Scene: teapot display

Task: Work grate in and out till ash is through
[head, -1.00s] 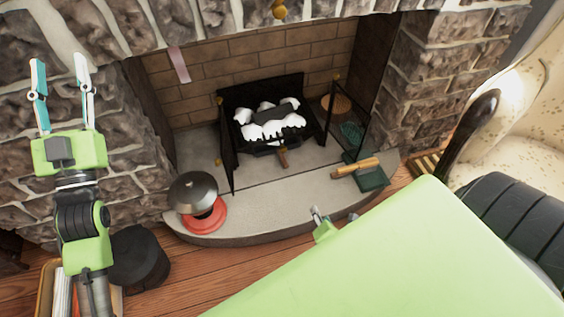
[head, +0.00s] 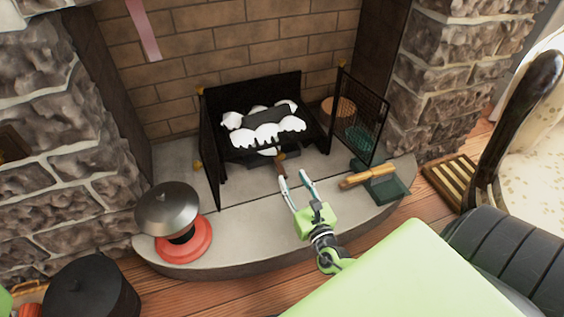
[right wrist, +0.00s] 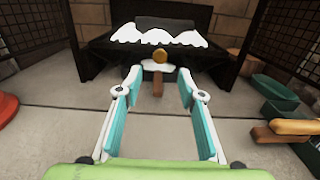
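A black grate (head: 262,160) stands in the fireplace with white, ash-like heaps (head: 262,135) and a dark log on top. A short brown handle (head: 281,165) sticks out from its front, with a brass knob above it. In the right wrist view the handle (right wrist: 157,84) lies between the tips of my right gripper (right wrist: 158,92). The fingers are apart, with visible gaps on both sides of the handle. In the head view my right gripper (head: 291,176) is low over the hearth, pointing at the grate. My left gripper is out of view.
Black mesh screens (head: 362,117) flank the grate. A metal-domed object on a red base (head: 183,242) stands left on the hearth (head: 240,225). A tan roll (head: 367,176) lies on a dark green box (head: 385,190) at right. A black pot (head: 92,290) is lower left.

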